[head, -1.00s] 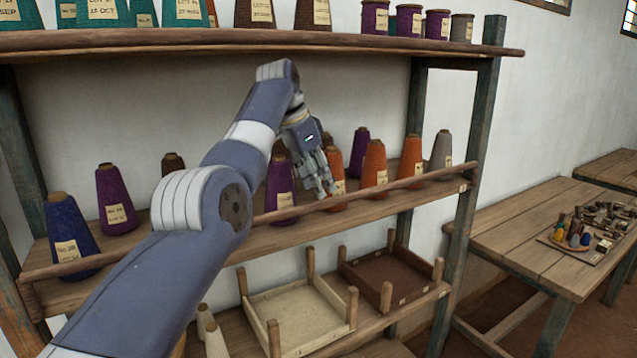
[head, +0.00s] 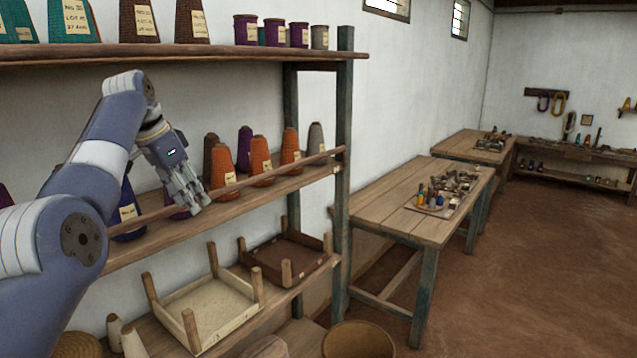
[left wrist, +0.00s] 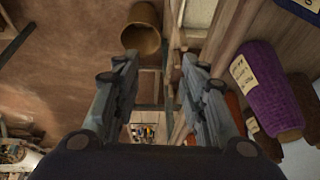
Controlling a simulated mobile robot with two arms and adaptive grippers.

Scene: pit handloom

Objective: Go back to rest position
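My left arm comes in from the left of the head view. Its gripper (head: 190,190) points down in front of the middle shelf's front rail. In the left wrist view the two fingers (left wrist: 160,70) stand apart with nothing between them. Behind the gripper and forearm, a blue yarn cone (head: 128,212) and a purple cone are partly hidden. Orange cones (head: 222,175) stand just to the right of the gripper. A purple cone (left wrist: 268,95) shows right of the fingers in the left wrist view. My right gripper is not in view.
The shelf's upright post (head: 343,150) and front rail (head: 260,165) are close to the left arm. Wooden trays (head: 205,310) sit on the lower shelf, and a basket (head: 358,340) stands on the floor. A worktable (head: 390,205) holds small items. The floor at the right is open.

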